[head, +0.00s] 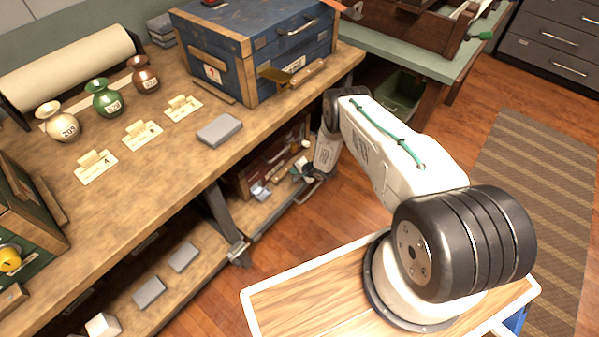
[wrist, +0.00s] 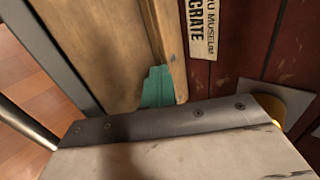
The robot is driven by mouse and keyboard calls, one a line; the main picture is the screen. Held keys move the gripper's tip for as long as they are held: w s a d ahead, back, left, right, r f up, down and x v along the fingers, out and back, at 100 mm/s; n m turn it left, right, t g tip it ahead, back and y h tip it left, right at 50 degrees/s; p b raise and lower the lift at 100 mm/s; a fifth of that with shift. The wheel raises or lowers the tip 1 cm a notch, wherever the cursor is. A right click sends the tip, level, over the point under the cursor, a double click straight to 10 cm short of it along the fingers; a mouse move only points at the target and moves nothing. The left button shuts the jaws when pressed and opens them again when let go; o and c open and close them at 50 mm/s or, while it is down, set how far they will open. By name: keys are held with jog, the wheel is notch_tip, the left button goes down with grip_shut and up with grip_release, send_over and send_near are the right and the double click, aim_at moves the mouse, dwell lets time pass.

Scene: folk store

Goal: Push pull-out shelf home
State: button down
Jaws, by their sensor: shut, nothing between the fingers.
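The pull-out shelf (head: 268,219) is a wooden board with a metal front edge, low under the workbench at the centre of the head view. A bar handle (head: 308,192) stands out from its front. Its wooden top also shows in the wrist view (wrist: 95,45), with the metal edge and a rod (wrist: 25,122) at left. A dark red crate (head: 243,178) stands on the shelf; its labelled side fills the upper right of the wrist view. My gripper (head: 312,178) is shut and empty, low near the shelf's front and handle. Contact cannot be told.
The workbench (head: 105,205) above carries a blue chest (head: 270,85), several small vases, cards and a grey box (head: 219,129). A metal leg (head: 222,215) stands left of the shelf. Grey boxes lie on the lower left shelf (head: 190,300). Open wooden floor (head: 345,208) lies in front.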

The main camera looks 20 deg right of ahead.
jog(key=shift+w+r, duration=0.25)
jog(key=shift+w, duration=0.25)
jog(key=shift+d, duration=0.1)
jog(key=shift+s, duration=0.2)
jog(key=s, duration=0.1)
jog(key=s+d, duration=0.1)
jog(key=s, duration=0.1)
jog(key=s+d, duration=0.1)
jog(key=shift+s+r, duration=0.15)
jog(key=v, duration=0.9)
jog(key=shift+s, duration=0.2)
